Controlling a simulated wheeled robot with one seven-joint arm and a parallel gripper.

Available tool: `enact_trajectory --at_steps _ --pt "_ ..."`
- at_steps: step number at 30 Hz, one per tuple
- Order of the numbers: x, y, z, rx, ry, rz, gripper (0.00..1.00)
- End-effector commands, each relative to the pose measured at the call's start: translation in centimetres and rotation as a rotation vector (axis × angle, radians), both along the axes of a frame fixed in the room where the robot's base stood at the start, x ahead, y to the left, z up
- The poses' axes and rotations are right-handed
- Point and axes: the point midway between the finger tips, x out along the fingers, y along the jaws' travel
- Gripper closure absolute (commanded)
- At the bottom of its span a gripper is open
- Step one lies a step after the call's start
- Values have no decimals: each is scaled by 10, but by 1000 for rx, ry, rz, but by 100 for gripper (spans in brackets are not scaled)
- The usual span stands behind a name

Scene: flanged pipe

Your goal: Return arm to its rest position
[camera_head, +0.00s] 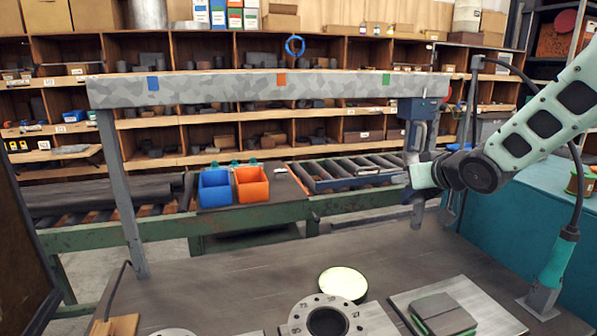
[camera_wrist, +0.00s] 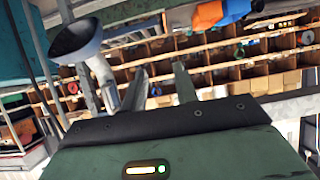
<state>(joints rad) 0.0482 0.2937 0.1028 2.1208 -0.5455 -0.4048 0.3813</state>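My arm (camera_head: 540,120) comes in from the right in the head view, bent over the right side of the workbench. My gripper (camera_head: 416,215) hangs above the bench's back right, below a dark blue device on the gantry beam. In the wrist view my gripper (camera_wrist: 161,72) shows two grey fingers apart, with nothing held between them. The flange (camera_head: 325,318) lies at the bench's front edge, well away from my gripper, and is partly cut off by the frame.
A grey beam (camera_head: 240,87) on a post spans the bench. A round pale disc (camera_head: 343,283) and a plate with grey blocks (camera_head: 443,313) lie in front. Blue (camera_head: 215,188) and orange bins (camera_head: 251,184) stand behind. A lamp-like cone (camera_wrist: 75,40) is near my gripper in the wrist view.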

Motion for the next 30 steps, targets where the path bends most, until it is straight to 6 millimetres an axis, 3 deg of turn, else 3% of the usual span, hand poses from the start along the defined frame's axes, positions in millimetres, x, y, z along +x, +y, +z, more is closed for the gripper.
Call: enact_trajectory --at_steps 1,3,5,9,15,18,23,30 --pt "-27 28 -8 -28 76 18 70" --pt "-67 56 -24 -75 193 39 70" --pt "-104 76 -37 -117 290 67 70" --pt "-197 108 -62 -223 511 149 70" --pt "-324 121 -85 -373 785 281 70" --pt "-367 119 -90 -427 877 332 70" --pt "-402 114 -93 -472 953 373 70" --pt "-406 113 -93 -475 965 377 70"
